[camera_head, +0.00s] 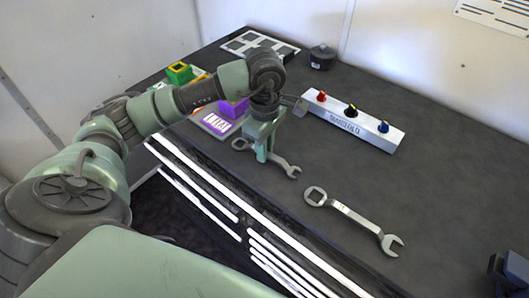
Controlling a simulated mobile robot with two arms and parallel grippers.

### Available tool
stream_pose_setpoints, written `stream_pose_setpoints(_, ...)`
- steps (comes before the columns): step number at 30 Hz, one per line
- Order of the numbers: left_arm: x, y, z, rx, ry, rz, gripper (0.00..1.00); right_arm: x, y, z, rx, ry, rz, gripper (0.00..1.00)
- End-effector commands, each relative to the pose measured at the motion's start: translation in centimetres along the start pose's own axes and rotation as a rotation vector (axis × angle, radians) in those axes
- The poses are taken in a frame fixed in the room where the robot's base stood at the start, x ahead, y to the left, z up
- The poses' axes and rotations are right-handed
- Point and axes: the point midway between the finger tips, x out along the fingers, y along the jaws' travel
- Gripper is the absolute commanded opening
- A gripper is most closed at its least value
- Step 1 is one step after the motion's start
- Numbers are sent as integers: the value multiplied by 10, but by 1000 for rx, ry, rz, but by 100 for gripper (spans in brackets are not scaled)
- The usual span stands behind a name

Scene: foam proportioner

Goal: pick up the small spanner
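The small spanner (288,168) lies on the dark worktop near its front edge. Its open jaw points to the right, and its ring end shows just left of my gripper. My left gripper (262,157) points down over the middle of this spanner and hides part of it. Its fingertips are at or just above the handle; I cannot tell whether they touch it or how far apart they are. A larger spanner (352,214) lies to the right, apart from the gripper.
A white manifold block (352,127) with red, black and blue knobs stands behind the spanners. A dark round container (322,58) stands at the back. The right worktop is mostly clear.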

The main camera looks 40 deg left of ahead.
Motion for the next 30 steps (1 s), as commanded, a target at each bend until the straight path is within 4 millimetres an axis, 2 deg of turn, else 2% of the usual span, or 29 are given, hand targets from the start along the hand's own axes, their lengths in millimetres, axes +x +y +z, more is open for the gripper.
stream_pose_setpoints(10, -2, 0, 0, 0, 0, 0, 0, -3, 1, -1, 1, 1, 1, 36)
stream_pose_setpoints(14, -8, 0, 0, -1, 0, 1, 0, -12, 1, -2, 1, 2, 1, 36)
stream_pose_setpoints(16, -14, 2, 0, 0, -1, 5, 0, -7, 1, -2, 1, 2, 1, 36)
stream_pose_setpoints(20, -44, 2, 0, 0, -1, 10, 0, 1, 2, -1, 0, 3, 2, 36)
stream_pose_setpoints(22, -68, 2, 0, 1, 0, 13, 0, 5, 2, -1, 0, 3, 2, 36)
stream_pose_setpoints(25, -106, 2, -1, 0, 2, 11, 0, 2, 2, -1, 0, 3, 2, 36)
stream_pose_setpoints(30, -147, 2, -1, -2, 2, 9, 0, -6, 2, -2, 0, 3, 3, 36)
